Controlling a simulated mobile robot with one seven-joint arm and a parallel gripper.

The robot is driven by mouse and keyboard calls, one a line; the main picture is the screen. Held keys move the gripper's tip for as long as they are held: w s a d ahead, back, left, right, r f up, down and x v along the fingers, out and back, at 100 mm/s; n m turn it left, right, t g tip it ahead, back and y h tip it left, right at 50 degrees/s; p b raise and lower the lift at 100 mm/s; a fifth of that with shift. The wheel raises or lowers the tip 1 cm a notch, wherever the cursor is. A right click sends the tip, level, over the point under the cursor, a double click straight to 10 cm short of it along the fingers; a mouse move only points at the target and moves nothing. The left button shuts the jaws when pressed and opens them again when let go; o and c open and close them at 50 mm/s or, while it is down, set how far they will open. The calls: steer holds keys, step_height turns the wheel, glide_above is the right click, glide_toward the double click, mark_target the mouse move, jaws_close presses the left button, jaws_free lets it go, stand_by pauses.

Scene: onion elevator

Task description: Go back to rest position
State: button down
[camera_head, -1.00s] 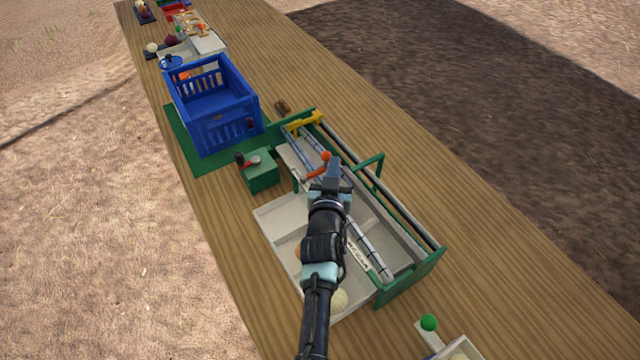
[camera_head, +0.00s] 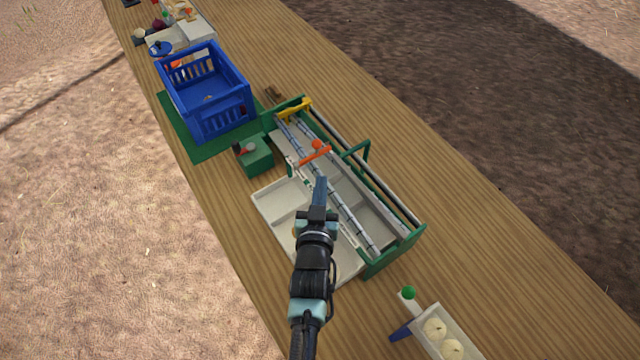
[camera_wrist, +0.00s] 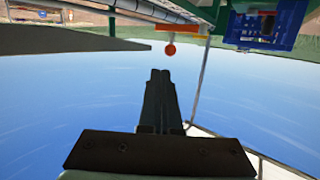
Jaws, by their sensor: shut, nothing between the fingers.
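My gripper (camera_head: 320,190) is shut and empty. In the head view it is over the front tray part of the green-framed elevator (camera_head: 392,258), with its fingers pointing up the picture. In the wrist view the shut fingers (camera_wrist: 158,90) show in the middle, apart from everything around them. The orange lever with a round knob (camera_head: 317,146) lies ahead of the fingertips; the knob also shows in the wrist view (camera_wrist: 170,50). A yellow bar (camera_head: 295,110) crosses the elevator's far end. My arm hides part of the pale tray (camera_head: 270,200).
A blue crate (camera_head: 205,95) stands on a green mat (camera_head: 185,140) at the upper left. A green box with a red lever (camera_head: 257,158) sits beside the elevator. A white tray with pale onions (camera_head: 465,345) and a green-knobbed lever (camera_head: 408,293) are at lower right. Bare table lies right of the elevator.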

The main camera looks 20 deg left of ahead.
steer(key=v, duration=0.2)
steer(key=shift+s+d+p, duration=0.1)
steer(key=shift+s+p, duration=0.2)
steer(key=w+d+r+m+t+h+b, duration=0.15)
steer(key=w+r, duration=0.25)
steer(key=r, duration=0.6)
steer(key=w+d+r+n+t+p, duration=0.15)
steer(key=w+r, duration=0.25)
steer(key=r, duration=0.5)
steer(key=d+r+m+t+b, duration=0.1)
steer(key=d+r+t, duration=0.1)
steer(key=r, duration=0.7)
steer(key=d+r+m+t+b, duration=0.1)
steer(key=d+r, duration=0.2)
steer(key=r, duration=0.7)
steer(key=s+d+r+t+h, duration=0.1)
steer(key=s+d+r+t, duration=0.2)
steer(key=s+r, duration=0.5)
steer(key=s+d+r+m+t+h+b, duration=0.1)
steer(key=s+d+r+t+h, duration=0.1)
steer(key=s+r, duration=0.7)
step_height(320, 180, up, 8)
steer(key=shift+d+r+t, duration=0.15)
steer(key=shift+d+t, duration=0.35)
steer(key=shift+t, duration=0.1)
steer(key=shift+s, duration=0.15)
